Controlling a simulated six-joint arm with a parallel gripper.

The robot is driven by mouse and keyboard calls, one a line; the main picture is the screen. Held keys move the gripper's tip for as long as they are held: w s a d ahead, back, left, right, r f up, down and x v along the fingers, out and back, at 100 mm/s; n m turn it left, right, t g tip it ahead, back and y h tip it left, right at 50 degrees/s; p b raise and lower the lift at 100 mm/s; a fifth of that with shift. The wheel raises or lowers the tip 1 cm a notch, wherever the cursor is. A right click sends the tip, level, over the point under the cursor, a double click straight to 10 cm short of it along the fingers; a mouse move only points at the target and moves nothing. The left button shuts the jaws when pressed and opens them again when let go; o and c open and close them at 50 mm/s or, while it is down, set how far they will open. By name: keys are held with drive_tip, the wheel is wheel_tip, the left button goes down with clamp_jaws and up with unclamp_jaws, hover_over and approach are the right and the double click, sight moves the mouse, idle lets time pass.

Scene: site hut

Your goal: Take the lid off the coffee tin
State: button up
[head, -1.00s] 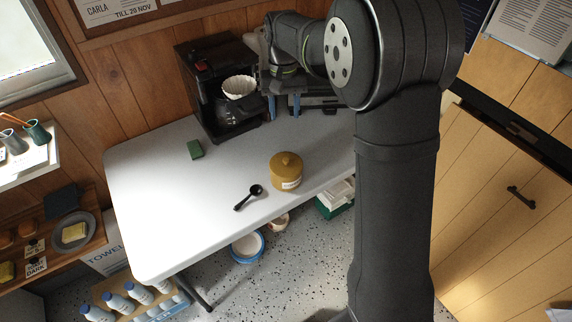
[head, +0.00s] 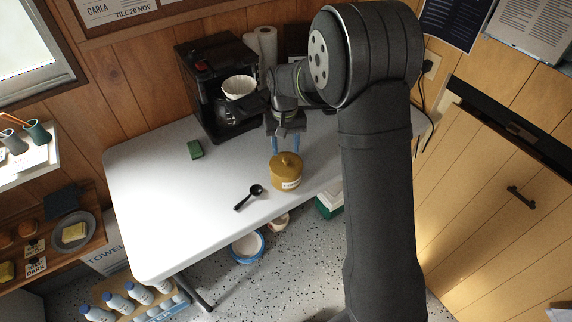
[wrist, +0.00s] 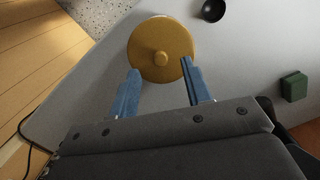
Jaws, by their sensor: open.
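The coffee tin (head: 286,182) is a mustard-yellow round tin with a pale label, upright on the white table (head: 150,210). Its lid (head: 286,160) is on, with a round knob in the middle; in the wrist view the lid (wrist: 160,38) shows from above, knob included. My gripper (head: 285,143) is just above and behind the tin in the head view. In the wrist view its two blue fingers (wrist: 160,78) are apart, with the lid beyond and partly between their tips. Nothing is held. I cannot tell the exact height over the knob.
A black scoop (head: 248,197) lies left of the tin, and a green block (head: 195,149) lies further back. A black coffee maker (head: 215,85) with a white filter (head: 238,87) stands behind, near a paper roll (head: 267,45). The table's left part is clear.

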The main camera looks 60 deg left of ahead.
sight(286, 159)
wheel_tip(286, 159, down, 5)
drive_tip(key=shift+w+a+r, duration=0.1)
drive_tip(key=shift+c, duration=0.5)
clamp_jaws()
